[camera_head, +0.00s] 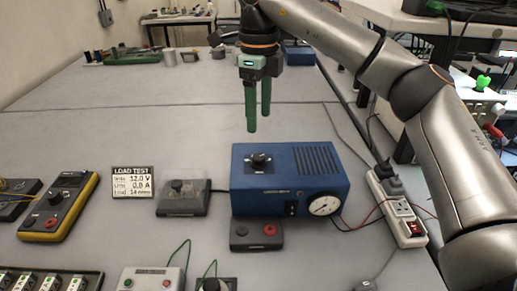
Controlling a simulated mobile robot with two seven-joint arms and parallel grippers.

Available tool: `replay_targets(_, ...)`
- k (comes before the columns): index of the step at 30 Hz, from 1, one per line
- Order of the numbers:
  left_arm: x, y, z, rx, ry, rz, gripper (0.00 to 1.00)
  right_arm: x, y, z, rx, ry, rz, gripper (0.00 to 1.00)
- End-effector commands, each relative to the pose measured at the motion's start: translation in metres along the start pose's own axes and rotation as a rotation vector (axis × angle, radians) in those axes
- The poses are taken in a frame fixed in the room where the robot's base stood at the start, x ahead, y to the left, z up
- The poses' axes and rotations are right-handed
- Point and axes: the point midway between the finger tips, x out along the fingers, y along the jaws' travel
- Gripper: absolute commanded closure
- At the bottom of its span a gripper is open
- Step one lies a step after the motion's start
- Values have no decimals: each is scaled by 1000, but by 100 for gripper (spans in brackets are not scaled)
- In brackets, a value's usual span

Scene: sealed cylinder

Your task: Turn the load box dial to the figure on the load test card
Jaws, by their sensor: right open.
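The load test card (132,182) stands on the bench at left of centre. Its top lines seem to read 12.0 V and 0.0 A; the bottom load line looks like 14 ohms, but is small. A blue box (246,201) with a vented top carries a black dial (259,161) and a white round gauge (324,205). A small grey box with a black knob (177,186) sits between card and blue box. I cannot tell which box is the load box. My right gripper (259,118) is open and empty, above and apart from the blue box. My left gripper is not in view.
A power strip (398,210) with plugs and cables lies right of the blue box. A yellow multimeter (58,206) lies at left. The bench behind is mostly clear.

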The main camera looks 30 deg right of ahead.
Motion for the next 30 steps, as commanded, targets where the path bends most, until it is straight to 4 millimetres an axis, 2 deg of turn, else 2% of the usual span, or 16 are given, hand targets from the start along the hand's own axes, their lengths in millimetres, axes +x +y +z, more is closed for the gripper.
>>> replay_targets(3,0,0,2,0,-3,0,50,27,0,-1,-1,5,3,31)
replay_targets(9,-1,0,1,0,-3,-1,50,67,1,0,-1,3,3,31)
replay_targets(15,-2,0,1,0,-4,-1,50,94,1,0,-1,1,4,31)
replay_targets(20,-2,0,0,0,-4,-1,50,103,1,0,-1,-2,3,31)
replay_targets(28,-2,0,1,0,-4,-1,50,104,1,0,-1,-2,3,31)
replay_targets(30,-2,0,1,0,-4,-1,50,104,1,0,-1,-2,3,39)
